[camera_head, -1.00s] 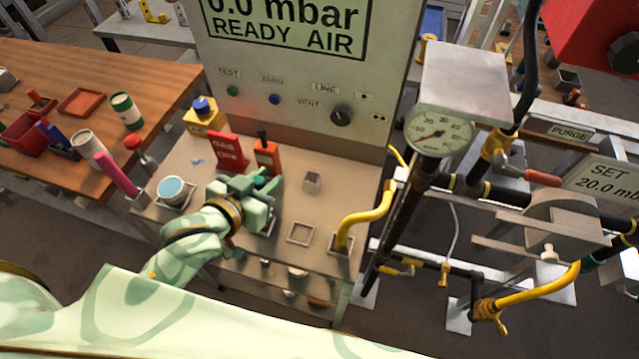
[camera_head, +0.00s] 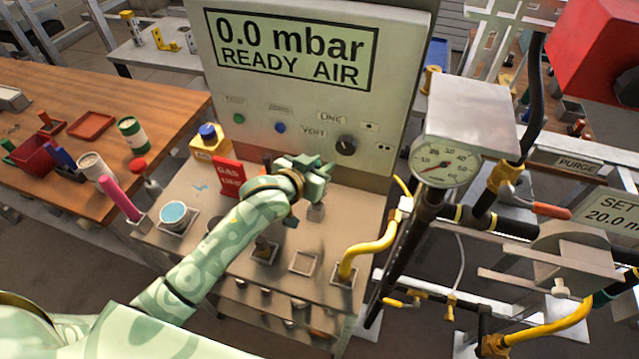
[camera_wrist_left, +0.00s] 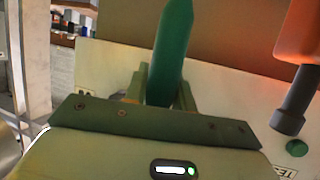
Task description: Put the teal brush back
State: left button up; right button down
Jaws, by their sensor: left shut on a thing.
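The teal brush (camera_wrist_left: 172,50) shows in the left wrist view as a long teal-green piece standing up between the fingers. My left gripper (camera_head: 318,176) is shut on it; its fingers also show in the left wrist view (camera_wrist_left: 163,88). In the head view the gripper is above the bench top, in front of the panel's lower part, and the brush cannot be made out behind the hand. My right gripper is not in view.
A red gas sign (camera_head: 229,178) and a teal-topped cup (camera_head: 174,216) stand left on the bench. A square holder (camera_head: 264,250) is beside my forearm, an empty square frame (camera_head: 304,262) right of it. A yellow pipe (camera_head: 368,245) rises at the right edge.

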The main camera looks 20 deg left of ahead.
pick_arm(q)
notch_tip(320, 180, down, 6)
jog(key=shift+s+r+b, duration=0.1)
jog(key=shift+b, duration=0.8)
jog(key=o, duration=1)
jog(key=shift+s+a+r, duration=0.1)
jog(key=shift+s+r, duration=0.05)
jog(key=shift+s, duration=0.1)
jog(key=p+v, duration=0.3)
jog(key=v, duration=0.8)
jog(key=shift+s, duration=0.2)
